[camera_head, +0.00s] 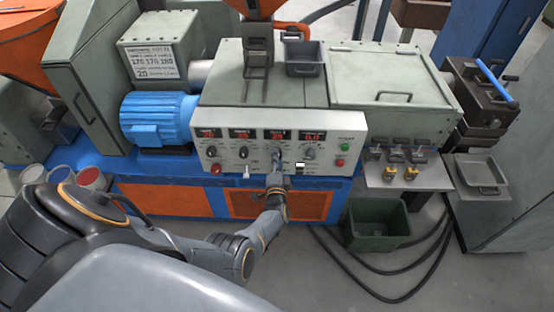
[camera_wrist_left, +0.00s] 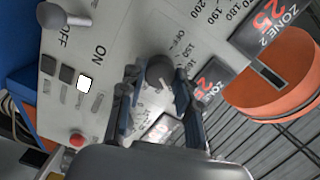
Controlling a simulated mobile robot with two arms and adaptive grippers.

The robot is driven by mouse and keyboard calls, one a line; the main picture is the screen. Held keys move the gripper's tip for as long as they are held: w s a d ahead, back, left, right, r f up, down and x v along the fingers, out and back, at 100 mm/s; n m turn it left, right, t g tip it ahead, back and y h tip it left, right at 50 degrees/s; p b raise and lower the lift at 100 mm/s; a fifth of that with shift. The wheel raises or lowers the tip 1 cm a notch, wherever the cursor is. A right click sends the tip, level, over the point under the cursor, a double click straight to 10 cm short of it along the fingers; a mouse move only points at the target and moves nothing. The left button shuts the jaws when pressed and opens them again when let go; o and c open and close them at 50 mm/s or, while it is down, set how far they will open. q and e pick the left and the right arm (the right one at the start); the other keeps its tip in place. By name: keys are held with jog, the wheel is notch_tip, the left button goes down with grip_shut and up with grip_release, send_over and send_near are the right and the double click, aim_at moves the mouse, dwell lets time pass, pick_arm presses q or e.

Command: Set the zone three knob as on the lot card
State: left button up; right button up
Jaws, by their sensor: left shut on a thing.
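The zone three knob (camera_wrist_left: 159,70) is a dark round knob on the grey control panel (camera_head: 227,155). My left gripper (camera_head: 277,164) is at the panel below the third red display from the left. In the left wrist view its fingers (camera_wrist_left: 157,92) are shut on the knob, one on each side. A pale pointer mark shows on the knob, but its exact scale value cannot be read. The lot card (camera_head: 154,62) is a white sign on the grey box at the back left, with 170 170 180 in its large row. My right gripper is not in view.
Other knobs (camera_head: 309,154) sit beside the gripper, with a white-handled lever (camera_head: 247,171) to its left. Red buttons (camera_head: 215,169) and a green one (camera_head: 345,146) are on the panel. A green bin (camera_head: 374,224) and black cables lie on the floor at right.

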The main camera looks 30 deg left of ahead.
pick_arm(q)
jog(key=o, duration=1.2)
jog(key=shift+c, duration=0.2)
